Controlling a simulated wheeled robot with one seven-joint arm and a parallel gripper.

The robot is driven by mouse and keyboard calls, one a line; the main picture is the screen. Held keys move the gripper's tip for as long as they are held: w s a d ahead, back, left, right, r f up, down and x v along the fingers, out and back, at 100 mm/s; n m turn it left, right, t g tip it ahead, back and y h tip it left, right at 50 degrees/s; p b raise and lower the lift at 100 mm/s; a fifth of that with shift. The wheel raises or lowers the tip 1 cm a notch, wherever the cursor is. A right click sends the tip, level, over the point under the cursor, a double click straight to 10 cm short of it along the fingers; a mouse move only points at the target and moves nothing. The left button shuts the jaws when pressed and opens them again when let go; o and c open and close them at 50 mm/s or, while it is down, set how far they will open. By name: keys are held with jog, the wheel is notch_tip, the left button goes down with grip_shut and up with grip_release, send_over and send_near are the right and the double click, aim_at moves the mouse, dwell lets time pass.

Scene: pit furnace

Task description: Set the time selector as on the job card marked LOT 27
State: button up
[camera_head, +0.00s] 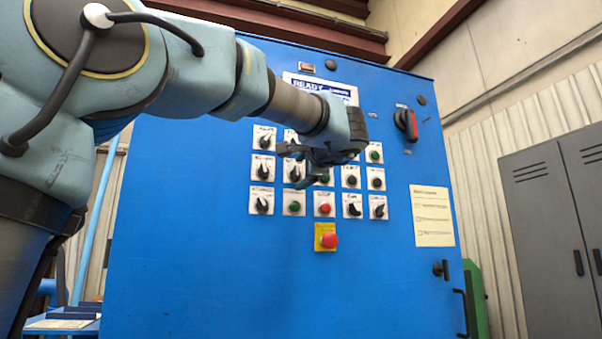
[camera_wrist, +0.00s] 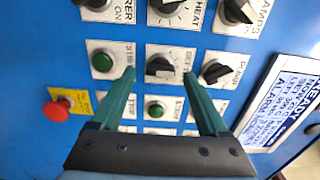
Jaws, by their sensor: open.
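A blue control cabinet (camera_head: 170,230) carries rows of black selector knobs and push buttons on white plates. Most labels are too small to read, so I cannot tell which knob is the time selector. My gripper (camera_head: 318,172) is in front of the middle of the panel and hides some controls. In the wrist view my gripper (camera_wrist: 160,76) is open and empty, its two fingers either side of a black knob (camera_wrist: 160,67) whose label seems to start with "SET". Contact with it is not visible. A cream sheet (camera_head: 433,215) hangs at the cabinet's right; no LOT number is legible.
A red emergency button (camera_head: 329,241) sits on a yellow plate below the knobs. A display reading READY (camera_wrist: 285,105) is in the wrist view. A red-black rotary switch (camera_head: 407,124) is at upper right. A grey locker (camera_head: 550,220) stands right.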

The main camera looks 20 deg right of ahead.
jog(key=s+a+b, duration=0.1)
jog(key=s, duration=0.9)
jog(key=shift+s+a, duration=0.1)
